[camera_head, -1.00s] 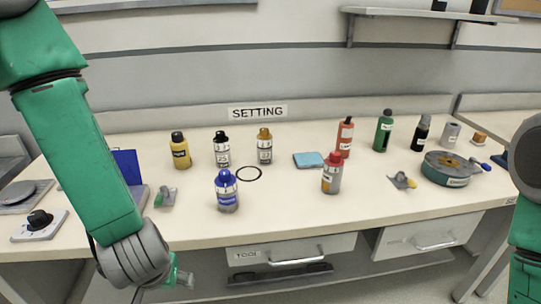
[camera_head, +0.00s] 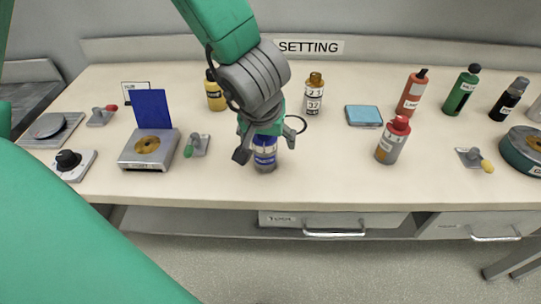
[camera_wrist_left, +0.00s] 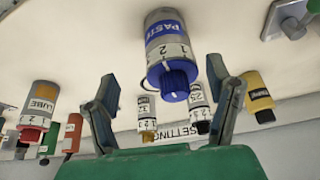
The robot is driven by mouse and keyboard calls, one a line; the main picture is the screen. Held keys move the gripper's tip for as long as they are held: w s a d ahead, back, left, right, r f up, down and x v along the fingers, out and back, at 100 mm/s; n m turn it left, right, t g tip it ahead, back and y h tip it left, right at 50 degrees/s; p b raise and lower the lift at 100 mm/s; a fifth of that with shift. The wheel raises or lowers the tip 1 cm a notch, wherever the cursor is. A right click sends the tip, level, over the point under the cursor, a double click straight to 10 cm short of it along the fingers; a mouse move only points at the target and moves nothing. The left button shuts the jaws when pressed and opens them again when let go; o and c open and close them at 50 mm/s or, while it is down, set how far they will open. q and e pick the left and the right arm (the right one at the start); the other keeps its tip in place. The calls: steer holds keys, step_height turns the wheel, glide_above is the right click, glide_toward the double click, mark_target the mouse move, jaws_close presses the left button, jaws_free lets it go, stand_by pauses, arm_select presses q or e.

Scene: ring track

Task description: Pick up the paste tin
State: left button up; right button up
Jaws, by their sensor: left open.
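The paste tin is a clear-grey bottle with a blue label and blue cap. In the head view the paste tin (camera_head: 265,155) stands on the bench, its top partly hidden by my left gripper (camera_head: 264,147). In the left wrist view the paste tin (camera_wrist_left: 166,55) shows upside down, labelled PASTE, between and beyond the fingertips. My left gripper (camera_wrist_left: 162,90) is open, with its fingers spread to either side of the tin. I cannot tell whether they touch it. My right gripper is not in view.
A yellow bottle (camera_head: 215,92) and an amber-capped bottle (camera_head: 314,94) stand behind the tin. A red-capped LUBE bottle (camera_head: 392,140) stands to the right. A green-handled lever (camera_head: 196,145) and a scale with a blue panel (camera_head: 149,148) are to the left. The bench front is clear.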

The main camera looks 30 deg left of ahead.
arm_select(q)
steer(key=shift+w+a+f+b, duration=0.2)
steer(key=shift+a+f+b, duration=0.15)
steer(key=shift+a+f, duration=0.7)
steer(key=f, duration=0.1)
steer(key=f+b, duration=0.1)
steer(key=w+f+b, duration=0.1)
steer(key=shift+w+d, duration=0.1)
steer(key=shift+d, duration=0.15)
steer(key=shift+w+d+f, duration=0.15)
steer(key=shift+d+f, duration=0.05)
steer(key=shift+d, duration=0.1)
steer(key=shift+a, duration=0.55)
steer(key=c, duration=1.1)
steer(key=shift+a, duration=0.2)
steer(key=shift+c, duration=1.3)
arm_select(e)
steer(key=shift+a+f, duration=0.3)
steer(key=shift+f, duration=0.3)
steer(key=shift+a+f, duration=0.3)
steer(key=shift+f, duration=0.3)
